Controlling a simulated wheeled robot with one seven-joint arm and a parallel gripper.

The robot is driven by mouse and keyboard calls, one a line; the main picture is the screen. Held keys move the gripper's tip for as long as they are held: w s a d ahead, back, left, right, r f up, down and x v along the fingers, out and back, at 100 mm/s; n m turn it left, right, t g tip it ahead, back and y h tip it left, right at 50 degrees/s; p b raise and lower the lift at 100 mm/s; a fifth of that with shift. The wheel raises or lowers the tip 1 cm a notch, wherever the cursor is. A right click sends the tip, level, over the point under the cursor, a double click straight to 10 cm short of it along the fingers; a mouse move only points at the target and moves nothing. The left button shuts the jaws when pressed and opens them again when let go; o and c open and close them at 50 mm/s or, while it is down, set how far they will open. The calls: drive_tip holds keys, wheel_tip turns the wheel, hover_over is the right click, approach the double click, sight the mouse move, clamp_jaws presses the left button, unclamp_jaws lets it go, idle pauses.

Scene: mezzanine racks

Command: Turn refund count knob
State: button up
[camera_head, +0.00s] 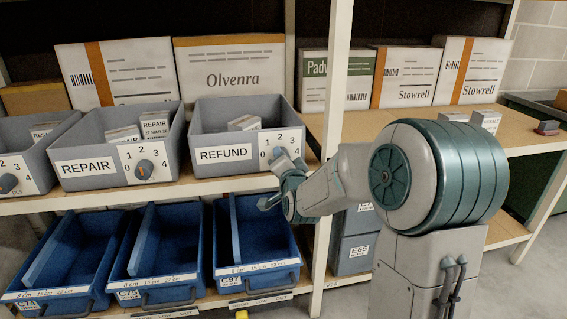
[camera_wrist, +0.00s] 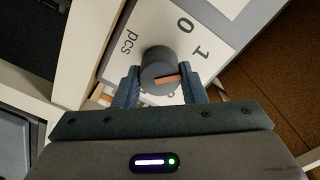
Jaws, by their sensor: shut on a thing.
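The grey refund bin (camera_head: 236,125) stands on the upper shelf with a REFUND label (camera_head: 223,154) and a white dial plate on its front. In the wrist view, its dark grey round knob (camera_wrist: 158,62) sits between the two fingers of my gripper (camera_wrist: 160,88). The fingers are shut on the knob's sides. In the head view my gripper (camera_head: 280,172) covers the knob.
The repair bin (camera_head: 88,161) stands to the left, its knob (camera_head: 144,170) uncovered. Blue bins (camera_head: 255,279) fill the shelf below. A white rack post (camera_head: 334,95) rises close to the right of my gripper. Cartons (camera_head: 231,75) line the back.

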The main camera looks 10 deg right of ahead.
idle(0.5)
drive_tip(key=o, duration=1)
drive_tip(key=shift+s+a, duration=0.1)
drive_tip(key=shift+s, duration=6.85)
drive_tip(key=shift+r, duration=0.1)
drive_tip(key=s+r+n+g+p, duration=0.3)
drive_tip(key=s+r+g+p, duration=0.2)
drive_tip(key=s+p, duration=0.2)
drive_tip(key=s+r+n+g+p, duration=0.4)
drive_tip(key=s+r+g+p, duration=0.1)
drive_tip(key=p, duration=0.5)
drive_tip(key=s+r+n+g+p, duration=0.3)
drive_tip(key=s+r+g+p, duration=0.2)
drive_tip(key=s+r+p, duration=0.2)
drive_tip(key=shift+s+a+r+p, duration=0.1)
drive_tip(key=shift+s+r+p, duration=0.05)
drive_tip(key=shift+s+p, duration=0.5)
drive_tip(key=shift+s+r+p, duration=0.1)
drive_tip(key=shift+s+p, duration=0.35)
drive_tip(key=shift+s, duration=0.4)
